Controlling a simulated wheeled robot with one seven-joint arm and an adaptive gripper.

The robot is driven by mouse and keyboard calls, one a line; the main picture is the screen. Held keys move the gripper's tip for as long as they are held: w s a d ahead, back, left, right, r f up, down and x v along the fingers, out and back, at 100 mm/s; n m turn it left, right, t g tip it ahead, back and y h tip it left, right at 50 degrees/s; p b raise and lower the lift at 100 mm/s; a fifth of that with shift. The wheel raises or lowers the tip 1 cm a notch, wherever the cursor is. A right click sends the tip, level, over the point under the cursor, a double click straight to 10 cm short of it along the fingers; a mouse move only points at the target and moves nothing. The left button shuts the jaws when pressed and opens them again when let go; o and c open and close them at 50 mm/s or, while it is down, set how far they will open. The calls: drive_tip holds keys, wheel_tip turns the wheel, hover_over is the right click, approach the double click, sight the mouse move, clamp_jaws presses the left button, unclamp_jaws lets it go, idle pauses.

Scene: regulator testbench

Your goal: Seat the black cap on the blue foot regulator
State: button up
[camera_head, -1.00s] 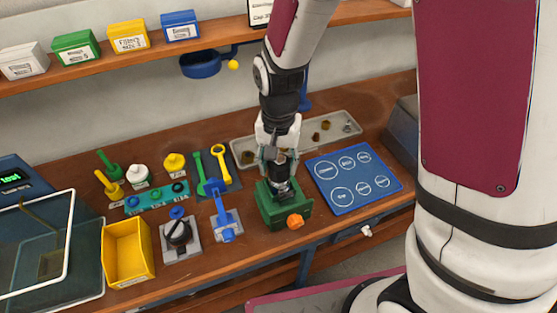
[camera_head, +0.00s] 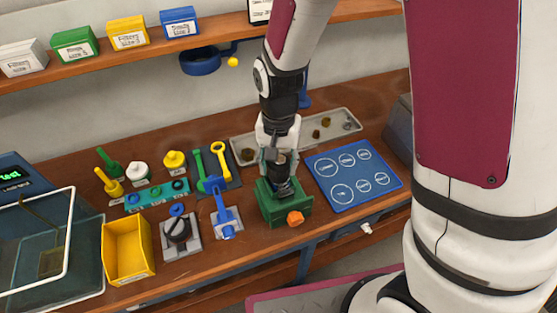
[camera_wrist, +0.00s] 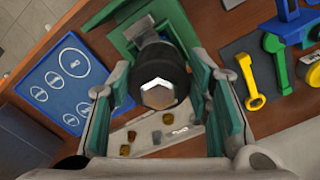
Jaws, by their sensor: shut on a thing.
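My gripper (camera_wrist: 163,98) points down over the green fixture (camera_head: 297,208) with the orange knob. Its teal-padded fingers are shut on a round black cap (camera_wrist: 163,62), which has a bright six-sided face towards the wrist camera. The cap is at the fixture's top. What lies under it is hidden, so I cannot tell whether it is seated. I cannot make out a blue foot beneath it.
A blue mat (camera_head: 353,180) with white circles lies right of the fixture. A grey tray (camera_head: 345,113) with small parts is behind.

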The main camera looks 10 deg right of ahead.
drive_tip(key=shift+f, duration=0.1)
idle(0.3)
drive_tip(key=o, duration=1.8)
drive_tip(key=shift+c, duration=0.2)
drive_tip(key=shift+r+p, duration=1.65)
drive_tip(key=shift+r, duration=2.35)
